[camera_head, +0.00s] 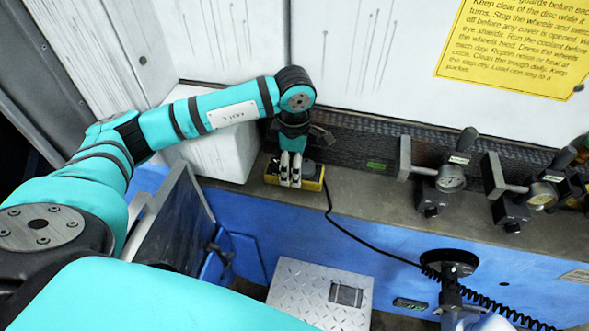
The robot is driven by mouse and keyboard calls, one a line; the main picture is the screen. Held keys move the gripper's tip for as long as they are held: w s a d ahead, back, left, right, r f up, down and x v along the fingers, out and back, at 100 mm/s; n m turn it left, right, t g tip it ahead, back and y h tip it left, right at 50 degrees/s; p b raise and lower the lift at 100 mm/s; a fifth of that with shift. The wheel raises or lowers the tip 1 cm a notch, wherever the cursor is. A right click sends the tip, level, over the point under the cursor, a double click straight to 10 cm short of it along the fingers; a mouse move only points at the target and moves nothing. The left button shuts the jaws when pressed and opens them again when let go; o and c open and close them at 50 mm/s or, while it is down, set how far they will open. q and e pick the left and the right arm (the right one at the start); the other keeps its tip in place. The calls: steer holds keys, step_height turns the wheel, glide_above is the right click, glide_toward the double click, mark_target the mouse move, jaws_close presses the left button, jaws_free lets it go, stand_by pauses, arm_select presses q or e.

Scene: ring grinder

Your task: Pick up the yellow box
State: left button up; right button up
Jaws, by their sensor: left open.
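The yellow box (311,185) sits on the grey ledge of the machine, against its dark back strip. Its top looks dark, and a black cable runs from its right side. My left gripper (290,181) points down over the box, with its pale fingertips at the box's left part. The jaws are open. From this angle I cannot tell whether the fingers touch the box. The gripper hides part of the box's left side and top. My right gripper is not in view.
A white block (212,140) stands just left of the box. Gauges with valves (451,178) stand on the ledge (385,205) to the right. The cable (375,250) hangs over the blue front. A metal tread plate (305,292) lies below.

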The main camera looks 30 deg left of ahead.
arm_select(q)
steer(key=shift+f, duration=1.25)
steer(key=c, duration=1.3)
steer(key=shift+w+r, duration=0.1)
jaws_close()
steer(key=shift+r, duration=0.15)
